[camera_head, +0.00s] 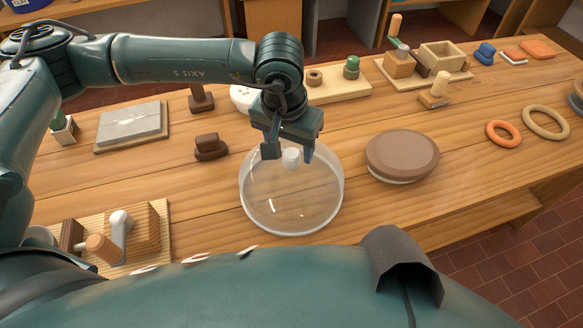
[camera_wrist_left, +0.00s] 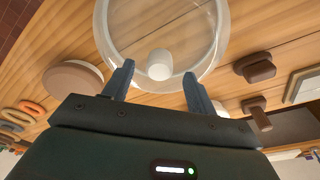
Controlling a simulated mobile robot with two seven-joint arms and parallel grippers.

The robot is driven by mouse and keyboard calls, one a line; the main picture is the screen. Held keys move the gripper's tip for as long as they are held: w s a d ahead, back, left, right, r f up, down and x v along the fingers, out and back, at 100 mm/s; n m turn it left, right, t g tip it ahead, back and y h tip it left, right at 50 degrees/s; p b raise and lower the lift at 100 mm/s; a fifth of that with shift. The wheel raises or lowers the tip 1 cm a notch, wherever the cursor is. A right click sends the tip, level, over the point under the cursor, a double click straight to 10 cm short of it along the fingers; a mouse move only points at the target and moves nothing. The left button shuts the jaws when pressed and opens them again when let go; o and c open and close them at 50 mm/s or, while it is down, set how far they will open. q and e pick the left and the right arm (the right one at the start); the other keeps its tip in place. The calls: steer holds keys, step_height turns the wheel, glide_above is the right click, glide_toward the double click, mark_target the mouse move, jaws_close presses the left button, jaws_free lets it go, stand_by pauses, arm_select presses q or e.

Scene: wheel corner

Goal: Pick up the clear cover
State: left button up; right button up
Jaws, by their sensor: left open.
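The clear cover (camera_head: 285,205) is a transparent round dome with a white knob (camera_head: 291,158) on top. It stands on the wooden table, near the middle of the head view. It also shows at the top of the left wrist view (camera_wrist_left: 208,62), with its knob (camera_wrist_left: 159,64). My left gripper (camera_head: 289,153) is open at the knob, pointing down. In the left wrist view the knob appears between the two fingertips, slightly beyond them; contact cannot be told. My right gripper is not in view.
A brown round disc (camera_head: 402,154) on a pale base lies right of the cover. A dark brown block (camera_head: 210,148) stands to its left, and a grey slab (camera_head: 131,124) lies farther left. Orange (camera_head: 503,133) and tan (camera_head: 545,122) rings lie at the right. Wooden tool boards stand behind.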

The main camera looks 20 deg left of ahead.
arm_select(q)
step_height(320, 180, down, 2)
steer(key=shift+w, duration=0.15)
jaws_close()
stand_by(0.6)
